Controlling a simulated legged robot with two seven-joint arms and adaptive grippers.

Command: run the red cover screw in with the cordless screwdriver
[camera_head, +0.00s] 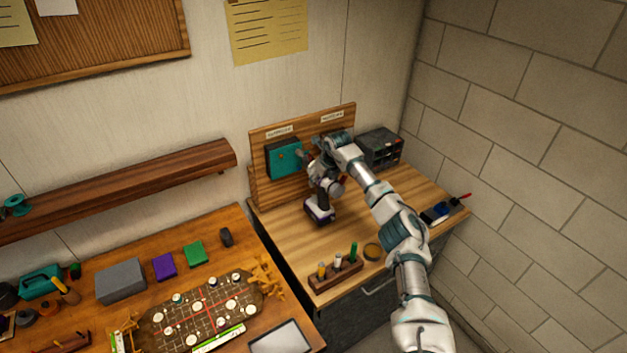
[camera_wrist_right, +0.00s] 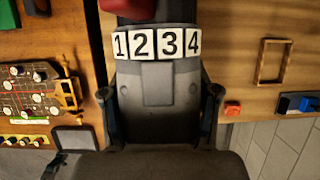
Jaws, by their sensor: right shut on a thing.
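My right gripper (camera_head: 325,168) is shut on the cordless screwdriver (camera_head: 320,208), a grey tool with a purple and white base. The tool is upright, its front end towards a teal box (camera_head: 283,160) on the wooden upright panel (camera_head: 262,192). A red part (camera_wrist_right: 140,8) shows at the top edge. I cannot make out the red cover screw or whether the bit touches it. My left gripper is not in view.
A grey drawer cabinet (camera_head: 379,148) stands right of the panel. The bench (camera_head: 290,228) is clear around the tool's base.

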